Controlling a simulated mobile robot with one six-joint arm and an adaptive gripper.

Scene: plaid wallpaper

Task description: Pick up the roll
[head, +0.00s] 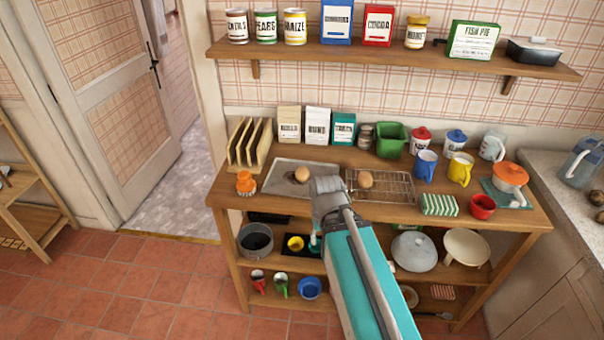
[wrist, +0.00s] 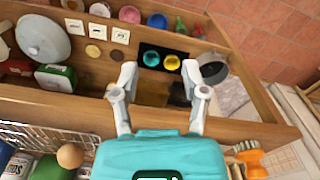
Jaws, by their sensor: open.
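Two small round brown things look like rolls. One roll (head: 302,173) lies on the grey baking tray (head: 278,184). The other roll (head: 366,179) lies on the wire rack (head: 400,184) to its right, and it also shows at the lower left in the wrist view (wrist: 70,156). My gripper (wrist: 159,70) is open and empty, its fingers apart in front of the lower shelves. In the head view my arm's end covers the gap between tray and rack, and my fingers are hidden.
A striped green cloth (head: 439,205) and red cup (head: 482,207) stand right of the rack. Mugs and a green bin (head: 391,140) stand behind. Lower shelves hold a pot (head: 256,240) and bowls.

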